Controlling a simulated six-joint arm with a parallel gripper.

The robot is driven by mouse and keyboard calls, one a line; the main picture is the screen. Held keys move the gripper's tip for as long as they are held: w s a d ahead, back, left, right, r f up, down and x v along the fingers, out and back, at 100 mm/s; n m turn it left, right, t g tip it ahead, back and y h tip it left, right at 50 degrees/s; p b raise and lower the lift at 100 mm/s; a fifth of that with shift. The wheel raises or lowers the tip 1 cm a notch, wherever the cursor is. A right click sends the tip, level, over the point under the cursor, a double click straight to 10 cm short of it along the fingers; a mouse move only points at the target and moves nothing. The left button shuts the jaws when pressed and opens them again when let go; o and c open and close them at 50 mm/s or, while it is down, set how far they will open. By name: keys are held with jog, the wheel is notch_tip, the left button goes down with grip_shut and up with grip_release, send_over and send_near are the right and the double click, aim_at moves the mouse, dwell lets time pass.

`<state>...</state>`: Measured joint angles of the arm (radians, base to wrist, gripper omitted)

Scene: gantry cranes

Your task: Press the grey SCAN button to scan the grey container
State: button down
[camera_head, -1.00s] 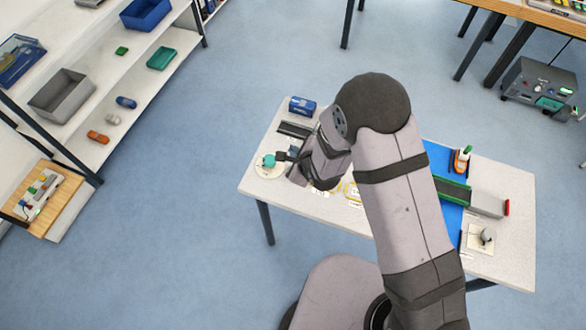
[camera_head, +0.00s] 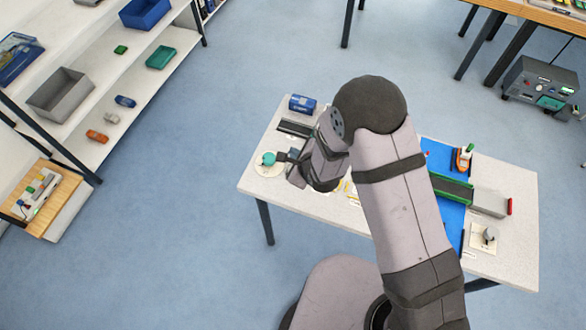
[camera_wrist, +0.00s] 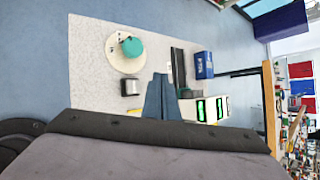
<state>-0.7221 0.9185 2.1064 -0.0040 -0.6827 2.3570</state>
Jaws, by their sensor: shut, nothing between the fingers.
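My gripper (camera_wrist: 161,84) shows in the wrist view as two blue-grey fingers closed together with nothing between them. It is over the left part of the white table, beside a small dark grey block (camera_wrist: 130,88). I cannot tell whether that block is the grey container. A white panel with green-lit strips (camera_wrist: 210,108) is right of the fingers, partly hidden by my wrist. I cannot make out the grey SCAN button or read any label.
A teal knob (camera_wrist: 132,47) stands on a cream disc (camera_wrist: 116,63). A blue container (camera_wrist: 203,64) is beside a black strip (camera_wrist: 178,66).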

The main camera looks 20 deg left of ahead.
jog(key=b, duration=0.5)
send_near(291, 164)
jog(key=shift+w+a+f, duration=0.55)
jog(key=shift+w+a, duration=0.15)
jog(key=shift+w, duration=0.1)
jog(key=shift+w+a+f, duration=0.55)
jog(key=shift+w+a, duration=0.15)
jog(key=shift+w, duration=0.1)
jog(key=shift+f, duration=0.2)
jog(key=shift+f, duration=0.25)
jog(key=shift+f+b, duration=0.55)
jog(key=shift+b, duration=0.15)
dwell(1.0)
jog(key=shift+r, duration=0.1)
jog(key=shift+r+p, duration=0.7)
jog(key=shift+r, duration=0.2)
jog(key=shift+r+p, duration=1.75)
jog(key=shift+r, duration=0.8)
